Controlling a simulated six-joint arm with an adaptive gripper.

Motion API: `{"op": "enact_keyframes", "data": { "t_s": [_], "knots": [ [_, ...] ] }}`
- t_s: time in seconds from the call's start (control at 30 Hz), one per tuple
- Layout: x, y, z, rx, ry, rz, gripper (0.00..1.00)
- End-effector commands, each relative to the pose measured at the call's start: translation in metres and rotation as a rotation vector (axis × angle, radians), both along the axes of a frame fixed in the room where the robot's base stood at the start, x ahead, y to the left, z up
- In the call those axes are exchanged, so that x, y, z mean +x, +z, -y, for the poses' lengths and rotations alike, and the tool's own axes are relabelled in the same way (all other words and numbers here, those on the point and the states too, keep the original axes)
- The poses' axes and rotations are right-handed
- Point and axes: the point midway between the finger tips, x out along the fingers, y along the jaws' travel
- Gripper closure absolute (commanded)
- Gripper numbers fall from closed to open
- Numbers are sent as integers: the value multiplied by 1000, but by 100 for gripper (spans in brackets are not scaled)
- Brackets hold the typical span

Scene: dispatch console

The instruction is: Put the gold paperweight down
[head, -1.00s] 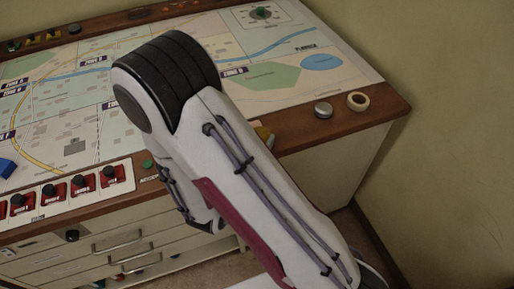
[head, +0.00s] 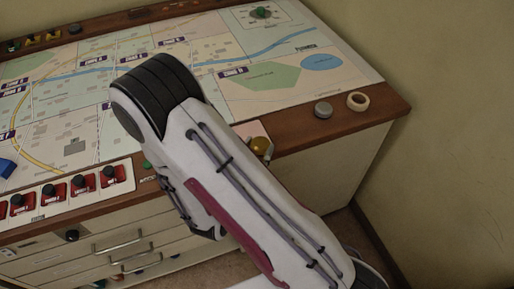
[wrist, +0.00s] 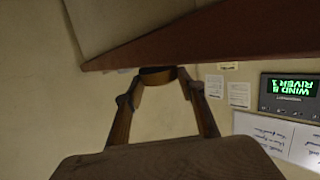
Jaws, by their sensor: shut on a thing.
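The gold paperweight (head: 259,145) shows past the edge of my arm in the head view, near the console's front edge. My gripper (head: 267,152) is mostly hidden behind my arm there, with a fingertip beside the paperweight. In the wrist view my gripper (wrist: 158,82) is shut on the paperweight (wrist: 157,73), a dark gold shape between the fingertips. I cannot tell whether its underside touches anything.
A pale pink patch (head: 249,130) lies on the console's wooden edge (head: 330,134), partly behind the paperweight. A grey round knob (head: 323,110) and a tape roll (head: 357,101) stand to the right. Red switches (head: 82,186) line the left front. A lit display (wrist: 291,88) shows in the wrist view.

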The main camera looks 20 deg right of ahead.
Motion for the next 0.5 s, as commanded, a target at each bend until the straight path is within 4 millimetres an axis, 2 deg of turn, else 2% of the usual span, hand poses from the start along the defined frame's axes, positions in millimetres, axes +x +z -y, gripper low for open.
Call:
{"op": "enact_keyframes", "data": {
  "t_s": [0.2, 0.23, 0.27, 0.3, 0.5],
  "knots": [
    [0, -2, 0, -1, 0, 1, 97],
    [0, -3, 0, 0, 0, 0, 56],
    [0, -3, 0, 0, 0, 0, 48],
    [0, -3, 0, 0, 0, 0, 44],
    [0, -2, 0, 0, 0, 0, 44]
  ]
}}
